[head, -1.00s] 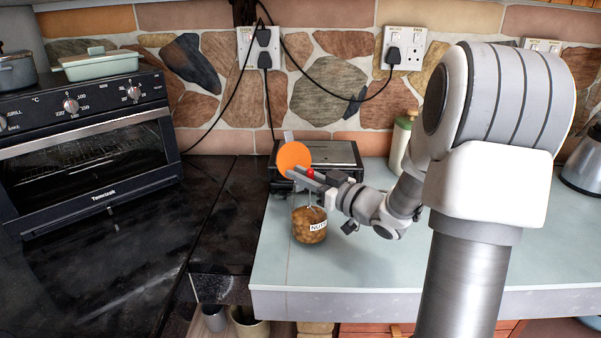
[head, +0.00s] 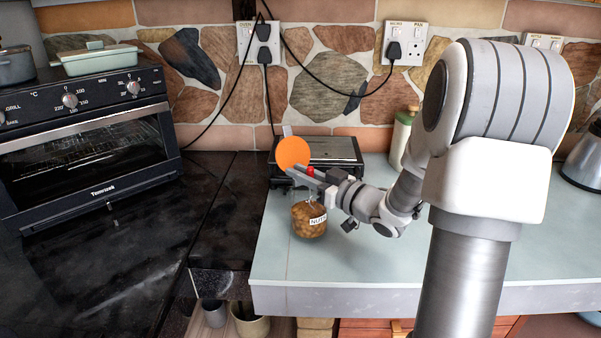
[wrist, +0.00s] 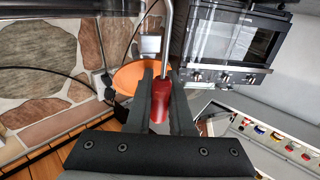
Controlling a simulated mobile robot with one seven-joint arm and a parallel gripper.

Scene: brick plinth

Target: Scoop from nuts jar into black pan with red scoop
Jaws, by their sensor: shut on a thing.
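The nuts jar (head: 309,222) is a clear jar full of brown nuts with a white label. It stands upright on the pale counter. My gripper (head: 297,174) is just above the jar, shut on the red handle of the scoop (head: 310,171). In the wrist view the red scoop (wrist: 161,103) sits between the fingers of my gripper (wrist: 160,78), with its thin metal shaft running away from them. In the head view the shaft reaches down to the jar's mouth; I cannot tell where the scoop's end is. I cannot make out a black pan.
An orange disc (head: 293,153) shows close behind my gripper. A dark, flat-topped appliance (head: 335,150) stands behind it by the wall. A green-and-white bottle (head: 401,140) is to the right. An oven (head: 90,145) stands left on the black worktop (head: 130,245). The counter front (head: 350,265) is clear.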

